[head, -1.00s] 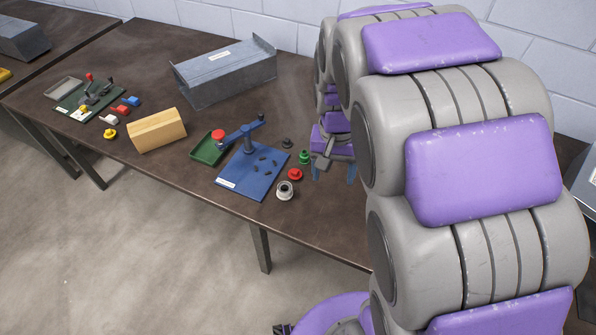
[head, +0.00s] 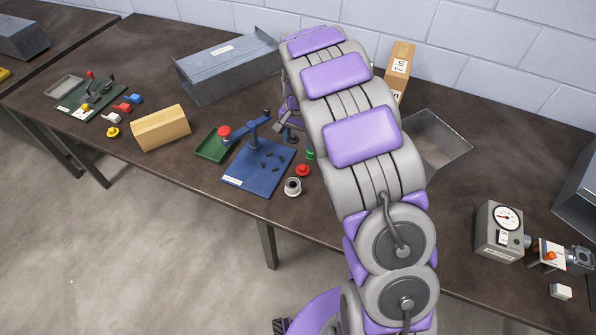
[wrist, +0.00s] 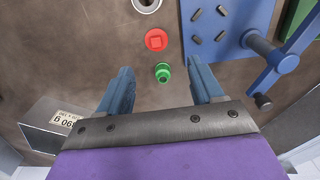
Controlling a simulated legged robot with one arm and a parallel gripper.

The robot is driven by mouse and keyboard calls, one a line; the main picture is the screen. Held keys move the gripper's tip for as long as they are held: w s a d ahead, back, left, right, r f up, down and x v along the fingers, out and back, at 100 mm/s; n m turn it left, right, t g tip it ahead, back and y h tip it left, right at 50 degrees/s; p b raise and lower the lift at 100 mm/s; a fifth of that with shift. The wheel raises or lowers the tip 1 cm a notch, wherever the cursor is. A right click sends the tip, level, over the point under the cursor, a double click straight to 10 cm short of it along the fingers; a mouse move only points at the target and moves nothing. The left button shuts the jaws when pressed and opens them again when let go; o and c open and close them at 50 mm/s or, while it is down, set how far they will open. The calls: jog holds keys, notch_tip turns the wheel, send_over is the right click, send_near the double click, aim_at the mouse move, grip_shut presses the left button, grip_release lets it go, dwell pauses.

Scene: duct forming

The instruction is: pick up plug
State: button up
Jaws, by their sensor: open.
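Several small plug-like pieces lie on the brown table beside the blue fixture (head: 258,165); I cannot tell which one is meant. A green piece (head: 310,155) is partly by my arm, a red one (head: 303,170) lies nearer the table's front edge, and a pale grey ring-like one (head: 293,187) nearer still. In the wrist view, the green piece (wrist: 162,73) sits between the blue fingers of my open gripper (wrist: 160,71), apart from both. The red piece (wrist: 156,40) lies beyond it.
The blue fixture's post and lever (wrist: 272,56) stand close to my right finger in the wrist view. A green tray (head: 211,146), wooden block (head: 161,128) and grey duct (head: 222,68) lie left. A gauge box (head: 499,230) and open metal piece (head: 440,140) stand right.

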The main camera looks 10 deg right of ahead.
jog(key=b, duration=0.1)
send_over(304, 167)
jog(key=f, duration=0.7)
jog(key=shift+s+d, duration=0.15)
jog(key=shift+d, duration=0.1)
jog(key=a+f, duration=0.1)
jog(key=f, duration=0.1)
jog(key=a+f+b, duration=0.1)
jog(key=shift+a+f, duration=0.2)
jog(key=shift+f, duration=0.5)
jog(key=f, duration=0.1)
jog(key=d+f+b, duration=0.1)
jog(key=d+f, duration=0.1)
jog(key=f, duration=0.1)
jog(key=shift+w+d+b, duration=0.15)
jog(key=shift+w+b, duration=0.1)
jog(key=shift+b, duration=0.05)
jog(key=shift+a, duration=0.6)
jog(key=shift+c, duration=0.3)
jog(key=shift+a, duration=0.3)
jog(key=c, duration=0.3)
jog(key=shift+d, duration=0.65)
jog(key=c, duration=0.5)
